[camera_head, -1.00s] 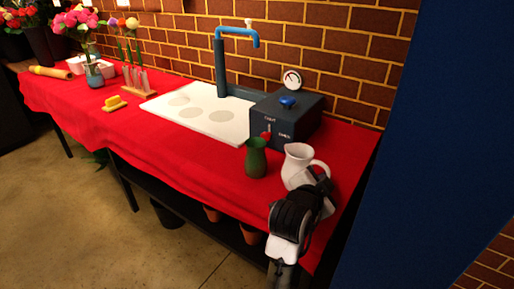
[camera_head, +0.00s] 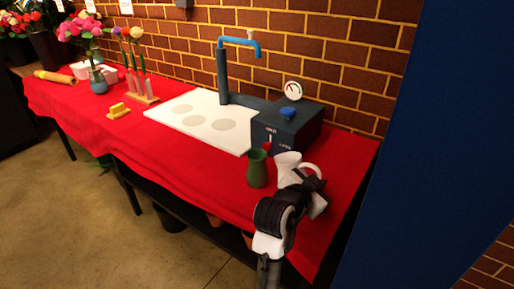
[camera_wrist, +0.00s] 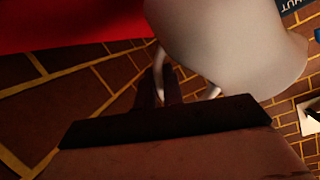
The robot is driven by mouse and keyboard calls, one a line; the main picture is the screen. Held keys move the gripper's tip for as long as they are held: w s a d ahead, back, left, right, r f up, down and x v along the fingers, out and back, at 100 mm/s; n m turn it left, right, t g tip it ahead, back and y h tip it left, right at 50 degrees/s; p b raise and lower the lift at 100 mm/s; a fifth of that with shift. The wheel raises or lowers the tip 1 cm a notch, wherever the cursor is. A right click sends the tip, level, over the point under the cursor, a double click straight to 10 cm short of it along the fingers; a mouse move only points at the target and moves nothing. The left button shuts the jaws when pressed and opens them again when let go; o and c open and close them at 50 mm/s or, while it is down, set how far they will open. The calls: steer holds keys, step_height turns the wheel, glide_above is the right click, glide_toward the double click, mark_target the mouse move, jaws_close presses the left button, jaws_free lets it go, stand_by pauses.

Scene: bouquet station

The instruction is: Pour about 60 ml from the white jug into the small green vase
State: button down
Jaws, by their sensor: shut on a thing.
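The white jug (camera_head: 286,168) is just right of the small green vase (camera_head: 257,170) in the head view, leaning towards it. My gripper (camera_head: 308,178) is shut on the jug's handle, on the side away from the vase. The vase stands upright on the red cloth, its mouth close to the jug's lip. In the wrist view the jug's white body (camera_wrist: 225,45) fills the upper middle, and the handle runs by my fingers (camera_wrist: 165,87). No stream of water can be made out, and the levels inside both vessels are hidden.
Behind the vase stands a dark control box (camera_head: 287,125) with a blue knob, red lever and gauge (camera_head: 293,91). A blue tap (camera_head: 240,45) rises over a white board (camera_head: 195,118). Flowers in tubes (camera_head: 137,70) and a yellow block (camera_head: 118,110) are farther left.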

mark_target(303, 164)
steer(key=a+r+n+p, duration=0.1)
steer(key=r+p, duration=0.1)
steer(key=w+a+r+n+h+p, duration=0.1)
steer(key=r+p, duration=0.2)
steer(key=w+a+r+n+g+p, duration=0.1)
steer(key=r+p, duration=0.1)
steer(key=shift+w+r+n+h, duration=0.15)
steer(key=shift+r+n+h, duration=0.15)
steer(key=shift+r+n, duration=0.1)
steer(key=shift+w+a+r+n+p, duration=0.15)
steer(key=shift+a+n+p, duration=0.15)
steer(key=shift+p, duration=0.25)
steer(key=shift+w+a+r+n+h+p, duration=0.1)
steer(key=shift+r+n+h+p, duration=0.1)
steer(key=shift+r+n+p, duration=0.25)
steer(key=shift+w+a+r+n+h+p, duration=0.1)
steer(key=shift+r+n+h+p, duration=0.2)
steer(key=shift+p, duration=0.25)
steer(key=shift+w+a+r+n+h+p, duration=0.2)
steer(key=shift+r+n+p, duration=0.15)
steer(key=shift+r+p, duration=0.2)
steer(key=shift+w+a+r+n+h+p, duration=0.1)
steer(key=shift+a+r+n+p, duration=0.1)
steer(key=shift+r+n+p, duration=0.25)
steer(key=shift+w+a+r+n+p, duration=0.3)
steer(key=shift+a+r+n+p, duration=0.25)
steer(key=shift+p, duration=0.4)
stand_by(0.8)
